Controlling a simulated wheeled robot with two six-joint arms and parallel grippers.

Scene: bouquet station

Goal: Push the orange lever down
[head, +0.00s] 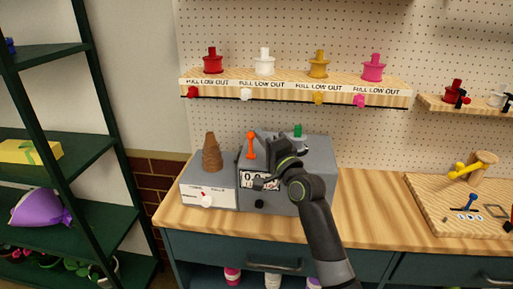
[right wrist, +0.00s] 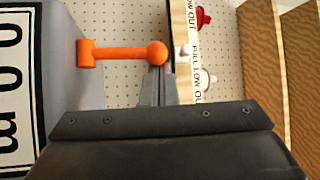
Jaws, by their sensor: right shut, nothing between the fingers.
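The orange lever (head: 251,146) stands upright on the top left part of the grey machine (head: 318,152). In the right wrist view the picture is turned sideways, and the lever's orange shaft (right wrist: 120,54) ends in a round knob. My right gripper (right wrist: 158,88) is shut and empty. Its fingertips are right at the knob; I cannot tell whether they touch it. In the head view my right arm reaches over the machine's front and partly covers the number display (head: 259,175). My left gripper is not in view.
A green knob (head: 298,131) stands on the machine's top, right of the lever. A smaller grey box (head: 207,193) with a brown cone stack (head: 212,155) adjoins at left. A shelf (head: 300,88) with coloured spools hangs behind.

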